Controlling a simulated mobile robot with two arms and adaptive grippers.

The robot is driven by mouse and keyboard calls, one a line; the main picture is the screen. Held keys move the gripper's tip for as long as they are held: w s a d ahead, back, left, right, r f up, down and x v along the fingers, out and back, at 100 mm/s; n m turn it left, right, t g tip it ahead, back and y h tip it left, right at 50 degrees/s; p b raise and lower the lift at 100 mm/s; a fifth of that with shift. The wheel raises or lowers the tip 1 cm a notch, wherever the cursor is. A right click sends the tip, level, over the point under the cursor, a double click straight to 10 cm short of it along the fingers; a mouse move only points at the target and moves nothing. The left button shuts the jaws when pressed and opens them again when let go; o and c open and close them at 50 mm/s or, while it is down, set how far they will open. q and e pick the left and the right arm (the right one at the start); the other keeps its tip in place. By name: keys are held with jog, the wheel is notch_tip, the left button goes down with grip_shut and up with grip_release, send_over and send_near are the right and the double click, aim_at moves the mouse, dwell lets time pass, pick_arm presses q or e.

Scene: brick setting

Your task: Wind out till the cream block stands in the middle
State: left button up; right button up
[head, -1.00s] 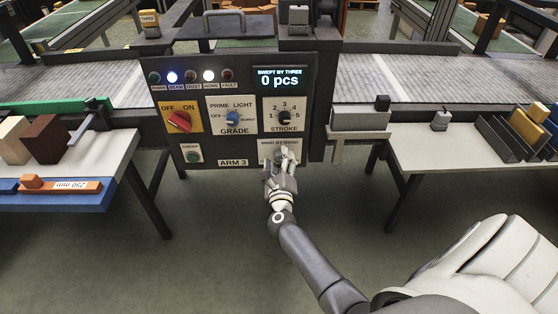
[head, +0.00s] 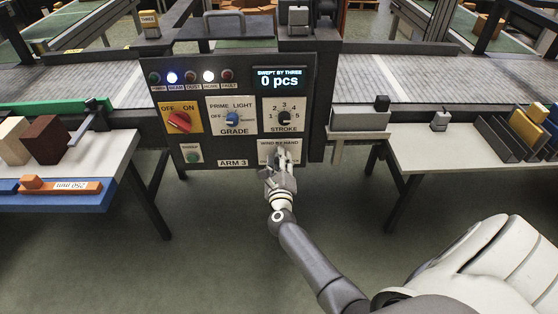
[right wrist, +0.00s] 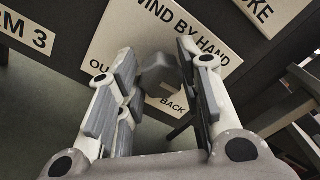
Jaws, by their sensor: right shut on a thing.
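My right gripper (head: 281,160) is at the "WIND BY HAND" plate (head: 266,146) at the lower right of the ARM 3 panel. In the right wrist view, my right gripper (right wrist: 160,85) is shut on a grey winding knob (right wrist: 158,72). The fingers hide part of the plate; "OU" shows on its left and "BACK" at its lower right. A cream block (head: 13,140) stands on the left table, at the picture's left edge, beside a dark brown block (head: 45,139). My left gripper is not in view.
The ARM 3 panel (head: 233,162) has a red OFF/ON switch (head: 179,121), a GRADE knob (head: 232,117), a STROKE knob (head: 284,115) and a display (head: 280,78) reading 0 pcs. An orange bar (head: 62,187) marked 250 mm lies at the left table's front. A conveyor (head: 420,80) runs behind.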

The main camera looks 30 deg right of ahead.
jog(key=shift+n, duration=0.3)
jog(key=shift+a+f+n+p, duration=0.15)
jog(key=shift+n+p, duration=1.05)
jog(key=shift+n, duration=2.25)
jog(key=shift+d+f+n+p, duration=0.15)
jog(key=shift+n+p, duration=1)
jog(key=shift+n, duration=2.3)
jog(key=shift+a+f, duration=0.1)
jog(key=o, duration=1)
jog(key=shift+o, duration=0.2)
jog(key=shift+s, duration=0.1)
